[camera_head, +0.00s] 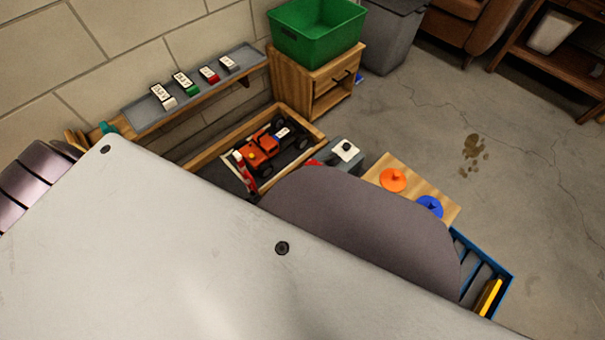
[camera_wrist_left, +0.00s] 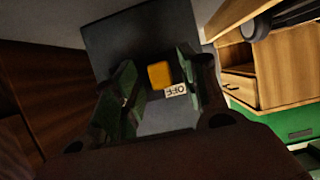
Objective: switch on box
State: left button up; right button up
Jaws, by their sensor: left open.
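In the left wrist view a dark grey box (camera_wrist_left: 108,40) has an orange-yellow square part (camera_wrist_left: 159,75) and a small white label reading OFF (camera_wrist_left: 176,90). My left gripper (camera_wrist_left: 157,62) is open, with its two fingers on either side of the orange part and label. Nothing is seen held; contact cannot be told. In the head view a grey box with a white top (camera_head: 346,150) stands just beyond my arm; I cannot tell whether it is the same box. My large arm links hide the left gripper there. My right gripper is not in view.
An orange racecar (camera_head: 262,150) sits in a wooden-framed tray (camera_head: 200,159). Several labelled blocks stand on a wall shelf (camera_head: 140,112). A green bin (camera_head: 318,32) tops a wooden cabinet (camera_head: 310,85). Orange (camera_head: 393,180) and blue (camera_head: 430,206) discs lie on a wooden board.

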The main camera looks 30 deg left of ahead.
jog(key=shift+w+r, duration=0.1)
pick_arm(q)
jog(key=shift+c, duration=0.3)
jog(key=shift+c, duration=1.1)
grip_shut()
jog(key=shift+d, duration=0.1)
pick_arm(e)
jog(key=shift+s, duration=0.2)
